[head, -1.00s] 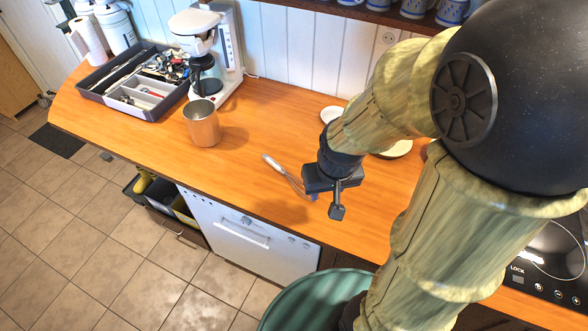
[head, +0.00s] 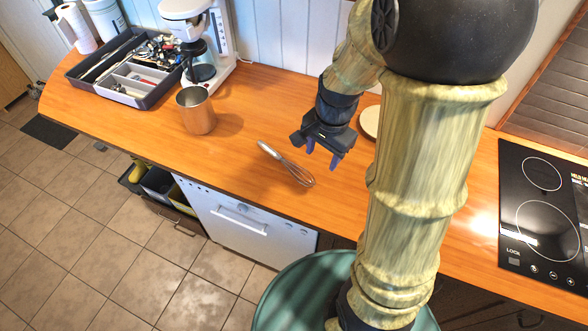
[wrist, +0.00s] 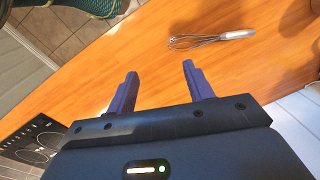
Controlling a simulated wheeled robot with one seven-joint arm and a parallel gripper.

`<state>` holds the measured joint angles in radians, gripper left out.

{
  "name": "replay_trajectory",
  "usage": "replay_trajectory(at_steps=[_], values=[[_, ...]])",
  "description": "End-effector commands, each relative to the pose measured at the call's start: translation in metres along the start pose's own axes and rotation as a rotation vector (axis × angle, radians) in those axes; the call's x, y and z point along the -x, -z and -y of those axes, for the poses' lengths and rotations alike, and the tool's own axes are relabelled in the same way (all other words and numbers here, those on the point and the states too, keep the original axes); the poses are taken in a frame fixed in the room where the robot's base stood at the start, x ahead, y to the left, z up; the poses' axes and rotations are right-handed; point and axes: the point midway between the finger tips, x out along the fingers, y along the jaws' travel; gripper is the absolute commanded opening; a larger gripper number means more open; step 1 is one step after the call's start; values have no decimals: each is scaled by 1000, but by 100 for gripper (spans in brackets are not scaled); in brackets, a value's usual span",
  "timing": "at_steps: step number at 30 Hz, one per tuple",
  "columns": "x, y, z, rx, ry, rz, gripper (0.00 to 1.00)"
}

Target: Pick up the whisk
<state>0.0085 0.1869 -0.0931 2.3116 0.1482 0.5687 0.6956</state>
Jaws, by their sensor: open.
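The whisk (head: 287,164) lies on the wooden counter near its front edge, with a pale handle toward the upper left and wire loops toward the lower right. My gripper (head: 322,160) is above the counter, to the right of the whisk and apart from it. Its two purple-blue fingers are spread and empty. In the wrist view the whisk (wrist: 212,39) lies beyond the fingertips of my gripper (wrist: 160,70), with its wires nearer and its handle to the right. Nothing hides the whisk.
A copper-coloured pot (head: 196,111) stands left of the whisk. Behind it are a coffee maker (head: 196,45) and a dark utensil tray (head: 122,98). A plate (head: 370,122) lies behind my arm. A black cooktop (head: 545,210) is at the right. The counter around the whisk is clear.

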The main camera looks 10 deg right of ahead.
Motion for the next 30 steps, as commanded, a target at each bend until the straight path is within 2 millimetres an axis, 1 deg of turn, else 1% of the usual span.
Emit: replay_trajectory(at_steps=[1,6,15,18,21,24,30], values=[[-3,8,5,-123,-10,19,52],[-11,32,20,-578,-53,82,52],[-28,73,46,-1349,-174,163,52],[-33,85,53,-1576,-221,178,52],[-36,93,58,-1742,-259,186,52],[-38,97,62,-1831,-281,191,52],[-38,98,62,-1858,-288,192,52]])
